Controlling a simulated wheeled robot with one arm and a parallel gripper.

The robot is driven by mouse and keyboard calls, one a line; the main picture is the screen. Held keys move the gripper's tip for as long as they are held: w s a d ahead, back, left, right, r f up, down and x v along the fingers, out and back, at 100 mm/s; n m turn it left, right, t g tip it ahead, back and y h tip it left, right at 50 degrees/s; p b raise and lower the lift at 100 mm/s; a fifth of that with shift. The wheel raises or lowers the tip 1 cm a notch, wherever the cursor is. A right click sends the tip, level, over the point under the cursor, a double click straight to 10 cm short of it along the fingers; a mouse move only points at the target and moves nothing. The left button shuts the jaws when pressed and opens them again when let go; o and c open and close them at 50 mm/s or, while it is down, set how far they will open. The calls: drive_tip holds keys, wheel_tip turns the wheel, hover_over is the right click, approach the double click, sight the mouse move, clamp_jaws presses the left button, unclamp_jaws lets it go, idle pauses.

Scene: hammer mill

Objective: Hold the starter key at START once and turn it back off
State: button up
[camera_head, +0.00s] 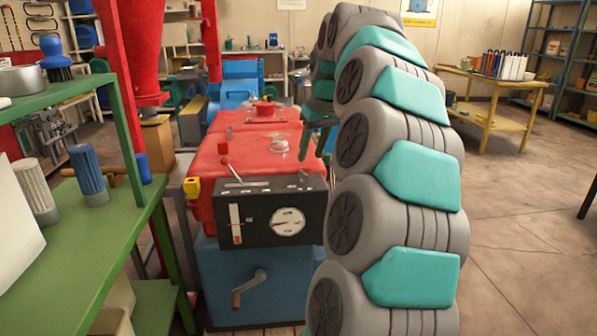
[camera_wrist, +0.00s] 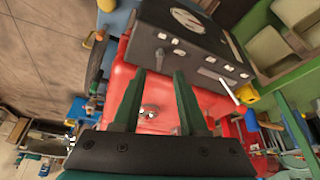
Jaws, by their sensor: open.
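A black control panel (camera_head: 270,212) with a round white gauge (camera_head: 288,223) and an upright strip gauge (camera_head: 236,224) is on the front of the red machine body. The panel also shows at the top of the wrist view (camera_wrist: 190,45), with small pale labels or fittings along its face. I cannot tell which of its small fittings is the starter key. My gripper (camera_head: 311,140) is above the red body, behind the panel in the head view. Its two dark green fingers (camera_wrist: 160,74) are apart and empty, pointing toward the panel in the wrist view.
A crank handle (camera_head: 249,288) sticks out below on the blue base. A green shelf (camera_head: 80,230) with filters stands close on the left. The floor at right is open toward a yellow table (camera_head: 491,117).

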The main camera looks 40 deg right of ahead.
sight(305, 173)
drive_tip(key=x, duration=0.6)
drive_tip(key=shift+w+f+p, duration=0.2)
drive_tip(key=shift+f+p, duration=0.1)
drive_tip(key=shift+f, duration=0.1)
clamp_jaws()
